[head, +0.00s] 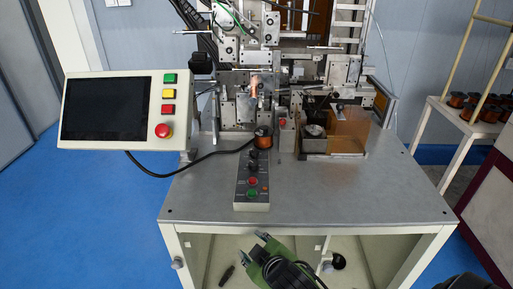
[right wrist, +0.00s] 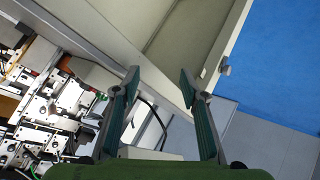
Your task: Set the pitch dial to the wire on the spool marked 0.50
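A grey control box (head: 252,190) lies on the front of the winder table, with black knobs (head: 253,160) at its far end and red and green buttons nearer. Which knob is the pitch dial, and its setting, I cannot tell. A copper wire spool (head: 264,133) stands just beyond the box; no 0.50 mark is readable. My right gripper (head: 254,243) is below the table's front edge, apart from the box. In the right wrist view its two fingers (right wrist: 160,88) are spread with nothing between them. My left gripper is not in view.
The winder (head: 250,85) stands at the back of the grey table (head: 350,195). A screen panel (head: 105,110) with buttons and a red stop button is at left. An orange guard (head: 347,132) is right of the box. Several spools (head: 478,105) sit on a side stand at right.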

